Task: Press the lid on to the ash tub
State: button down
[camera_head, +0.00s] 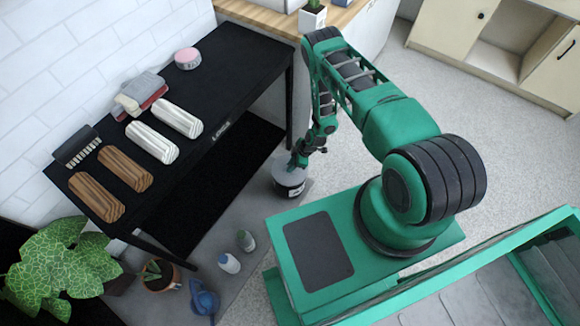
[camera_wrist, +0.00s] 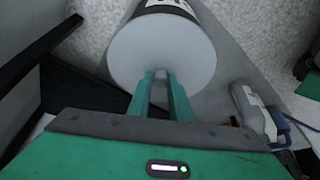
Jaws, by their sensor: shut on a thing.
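The ash tub (camera_head: 290,190), dark with a white label, stands on the grey floor strip beside the black table. In the wrist view its dark side (camera_wrist: 198,12) shows behind the lid. The round pale grey lid (camera_wrist: 150,48) lies over the tub's top, roughly centred; I cannot tell whether it is fully seated. The lid also shows on the tub in the head view (camera_head: 290,175). My gripper (camera_wrist: 160,82) is shut on the lid's small knob (camera_wrist: 160,73). In the head view my gripper (camera_head: 297,163) reaches down to the lid and hides part of it.
The black table (camera_head: 235,65) holds wood blocks, a brush, folded cloths and a pink tin (camera_head: 188,58). Two bottles (camera_head: 229,263), a blue watering can (camera_head: 203,298) and a potted plant (camera_head: 160,275) stand on the floor nearby. Open carpet lies beyond the arm.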

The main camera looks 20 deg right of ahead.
dwell(0.4)
jog(key=c, duration=1)
grip_release()
jog(key=shift+c, duration=0.2)
notch_tip(320, 180, up, 9)
dwell(0.7)
jog(key=shift+w, duration=0.1)
jog(key=shift+c, duration=0.7)
